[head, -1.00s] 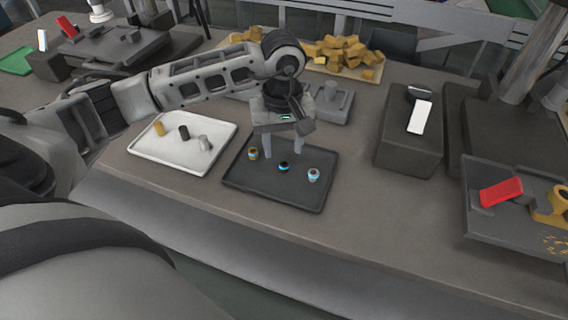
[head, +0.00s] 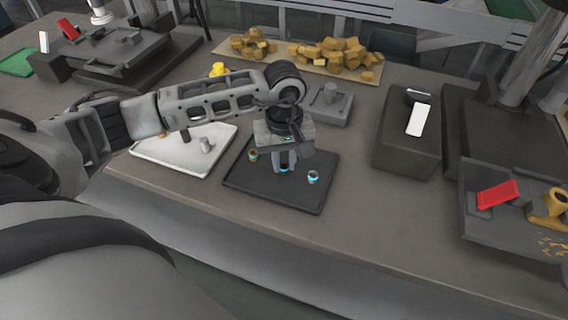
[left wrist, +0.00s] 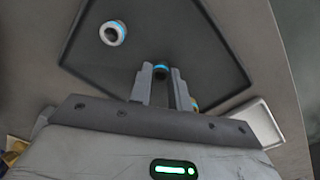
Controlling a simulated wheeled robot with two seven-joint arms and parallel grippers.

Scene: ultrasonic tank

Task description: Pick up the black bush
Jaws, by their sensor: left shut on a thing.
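The black bush (left wrist: 160,71), with a blue ring, is in the dark tray (head: 312,200). My left gripper (head: 284,167) points down over the tray and is shut on the black bush, which shows between the fingertips in the left wrist view. My right gripper is not in view.
A white tray (head: 165,158) stands to the left, partly under my left arm, with a grey pin (head: 206,146). A grey block with a post (head: 329,102) is behind the gripper. A dark box (head: 408,140) stands right. Bare table lies in front.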

